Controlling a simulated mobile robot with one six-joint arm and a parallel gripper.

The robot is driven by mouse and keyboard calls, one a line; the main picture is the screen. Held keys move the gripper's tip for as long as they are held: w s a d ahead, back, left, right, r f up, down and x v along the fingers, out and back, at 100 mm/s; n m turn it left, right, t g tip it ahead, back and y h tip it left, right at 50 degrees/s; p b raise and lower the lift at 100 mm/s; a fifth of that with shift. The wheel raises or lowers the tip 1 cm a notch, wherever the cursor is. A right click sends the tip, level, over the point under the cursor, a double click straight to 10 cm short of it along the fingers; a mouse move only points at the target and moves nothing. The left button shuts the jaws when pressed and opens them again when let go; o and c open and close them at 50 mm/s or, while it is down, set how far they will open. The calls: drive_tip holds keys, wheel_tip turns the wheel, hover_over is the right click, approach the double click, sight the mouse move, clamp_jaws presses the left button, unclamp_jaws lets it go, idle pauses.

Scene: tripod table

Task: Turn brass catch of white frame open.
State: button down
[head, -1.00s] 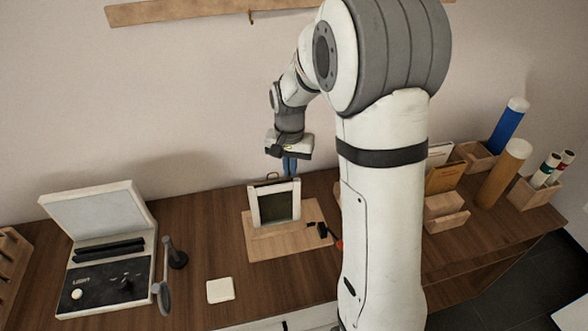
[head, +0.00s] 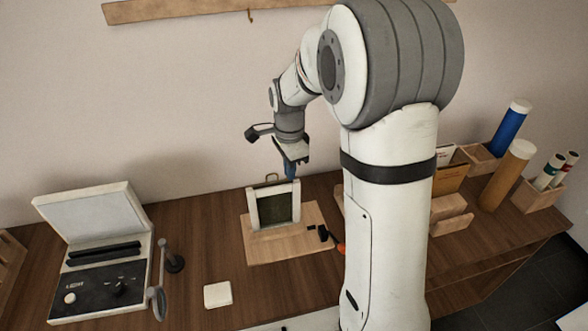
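The white frame (head: 274,206) stands upright on a light wooden board (head: 310,242) in the middle of the table, with a dark green panel inside it. A small brass-coloured loop (head: 271,177) shows at its top edge; I cannot tell whether this is the catch or how it is turned. My gripper (head: 290,174) points down just behind the top right corner of the frame.
A white square (head: 217,295) lies in front of the board. Wooden holders and tubes, one blue (head: 510,128), stand at the right. My arm hides part of the table.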

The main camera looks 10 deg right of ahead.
drive_tip(key=shift+m, duration=1.1)
drive_tip(key=c, duration=1.6)
unclamp_jaws()
drive_tip(key=shift+r, duration=0.15)
wheel_tip(320, 180, up, 7)
drive_tip(key=shift+r+b, duration=0.2)
drive_tip(key=shift+b, duration=0.2)
drive_tip(key=shift+r, duration=0.1)
